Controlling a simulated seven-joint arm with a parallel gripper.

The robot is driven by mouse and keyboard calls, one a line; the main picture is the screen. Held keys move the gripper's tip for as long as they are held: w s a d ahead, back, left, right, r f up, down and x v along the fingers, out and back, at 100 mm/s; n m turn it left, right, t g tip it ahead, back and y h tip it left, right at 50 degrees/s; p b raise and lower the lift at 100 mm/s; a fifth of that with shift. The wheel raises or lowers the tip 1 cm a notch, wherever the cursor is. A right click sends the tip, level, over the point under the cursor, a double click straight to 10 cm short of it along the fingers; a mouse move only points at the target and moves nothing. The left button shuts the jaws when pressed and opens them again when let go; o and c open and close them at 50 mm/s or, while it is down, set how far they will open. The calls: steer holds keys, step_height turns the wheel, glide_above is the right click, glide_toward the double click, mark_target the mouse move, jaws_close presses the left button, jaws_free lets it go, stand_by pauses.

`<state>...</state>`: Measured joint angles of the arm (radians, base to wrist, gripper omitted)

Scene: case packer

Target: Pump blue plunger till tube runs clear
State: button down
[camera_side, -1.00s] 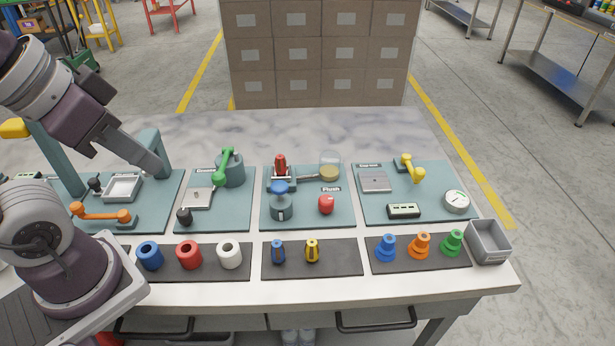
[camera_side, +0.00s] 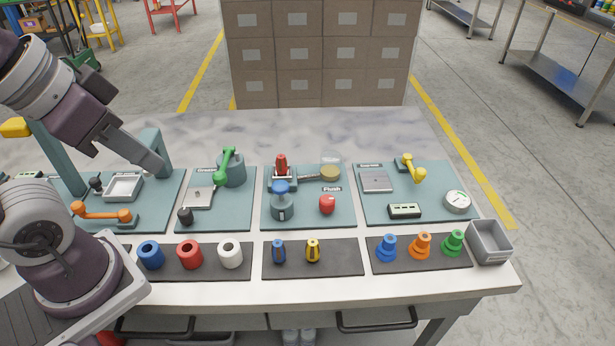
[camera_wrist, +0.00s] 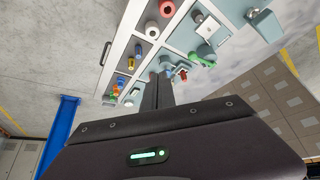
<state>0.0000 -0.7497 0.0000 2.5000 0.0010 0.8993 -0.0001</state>
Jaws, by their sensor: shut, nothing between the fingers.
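The blue plunger (camera_side: 281,188) sits on top of a dark teal pump body (camera_side: 282,208) on the panel labelled Flush (camera_side: 350,214). A tube (camera_side: 306,177) runs at the back of this panel to a small clear jar (camera_side: 330,170) with a tan or amber content. Whether the tube is clear is too small to tell. My gripper (camera_side: 158,168) is shut and empty, up at the left, well away from the plunger. In the wrist view its closed fingers (camera_wrist: 164,78) point toward the bench, with the stations small beyond them.
A red knob (camera_side: 327,204) is right of the pump, and a red-topped fitting (camera_side: 281,166) is behind it. The green handle (camera_side: 226,165) stands between my gripper and the pump. Coloured parts stand along the front, with a grey bin (camera_side: 489,242) at right. The back of the bench is clear.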

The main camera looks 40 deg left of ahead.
steer(key=w+a+r+m+t+y, duration=0.2)
steer(key=w+a+y, duration=0.1)
steer(key=w+a, duration=0.5)
steer(key=m+h, duration=0.9)
steer(key=m, duration=0.6)
glide_above(275, 185)
step_height(275, 185, down, 10)
steer(key=shift+d+f+g, duration=0.1)
steer(key=shift+g, duration=0.2)
steer(key=shift+f, duration=0.1)
steer(key=shift+f, duration=4.3)
